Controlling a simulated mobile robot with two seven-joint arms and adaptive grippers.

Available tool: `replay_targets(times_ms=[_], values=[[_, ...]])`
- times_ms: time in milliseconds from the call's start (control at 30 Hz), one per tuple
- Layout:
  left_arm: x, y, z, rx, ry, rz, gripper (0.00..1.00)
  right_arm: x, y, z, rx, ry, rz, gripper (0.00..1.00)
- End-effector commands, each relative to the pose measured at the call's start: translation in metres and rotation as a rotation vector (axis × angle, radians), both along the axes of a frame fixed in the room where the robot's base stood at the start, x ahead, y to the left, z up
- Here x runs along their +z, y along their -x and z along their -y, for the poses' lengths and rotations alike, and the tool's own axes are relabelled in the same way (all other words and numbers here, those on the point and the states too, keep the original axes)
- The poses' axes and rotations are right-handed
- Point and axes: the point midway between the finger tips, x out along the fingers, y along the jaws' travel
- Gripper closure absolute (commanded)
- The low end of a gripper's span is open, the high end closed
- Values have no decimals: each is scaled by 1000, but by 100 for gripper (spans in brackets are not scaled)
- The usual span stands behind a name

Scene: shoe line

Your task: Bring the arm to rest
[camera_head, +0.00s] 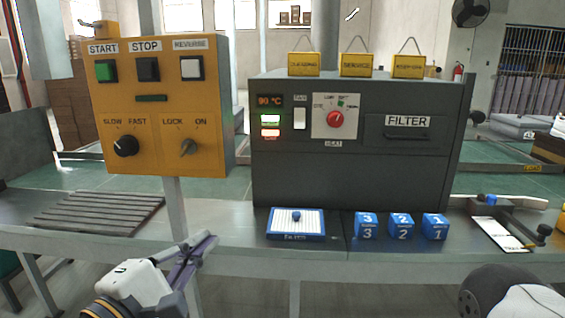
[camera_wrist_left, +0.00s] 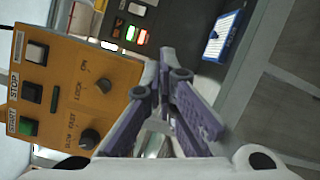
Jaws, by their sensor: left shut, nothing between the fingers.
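My left gripper (camera_head: 207,242) is at the lower left of the head view, in front of the bench edge and below the yellow control box (camera_head: 157,105). Its purple fingers are shut and hold nothing. In the left wrist view the fingers (camera_wrist_left: 168,60) meet in the middle, with the yellow control box (camera_wrist_left: 70,95) to their left. They appear apart from everything around them. A dark rounded part of my right arm (camera_head: 500,292) shows at the lower right of the head view; its gripper is out of view.
A dark heater cabinet (camera_head: 350,180) stands on the bench. In front of it are a blue-framed filter tray (camera_head: 296,237) and blue numbered blocks (camera_head: 401,227). A dark slatted mat (camera_head: 95,211) lies left. A clamp fixture (camera_head: 500,233) stands right. Open floor shows below the bench.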

Motion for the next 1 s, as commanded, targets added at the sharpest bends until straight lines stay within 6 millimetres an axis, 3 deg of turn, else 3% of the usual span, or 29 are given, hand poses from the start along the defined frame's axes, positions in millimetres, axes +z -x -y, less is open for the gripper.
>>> replay_targets(times_ms=[100, 200, 267, 300, 400, 500, 633, 767, 1000], values=[[-101, 42, 33, -151, -279, -213, 100, 5, -3, 0, 0, 0, 12, 60], [-184, 99, 43, -315, -527, -380, 100, 7, -6, 0, 0, 0, 21, 60], [-227, 140, 41, -433, -677, -471, 100, 9, -8, 0, 0, 0, 28, 60], [-253, 170, 35, -517, -775, -528, 100, 10, -9, 0, 0, -1, 32, 60], [-304, 250, 8, -753, -1016, -658, 100, 13, -12, 0, 0, 0, 43, 60], [-331, 319, -31, -992, -1220, -754, 100, 16, -15, 0, -1, -1, 52, 60], [-341, 375, -75, -1226, -1393, -825, 100, 18, -17, 0, -2, 0, 60, 60], [-341, 395, -94, -1326, -1457, -847, 100, 18, -18, 0, -2, 0, 62, 60], [-341, 395, -95, -1330, -1457, -848, 100, 18, -17, 0, -2, 0, 61, 60]])
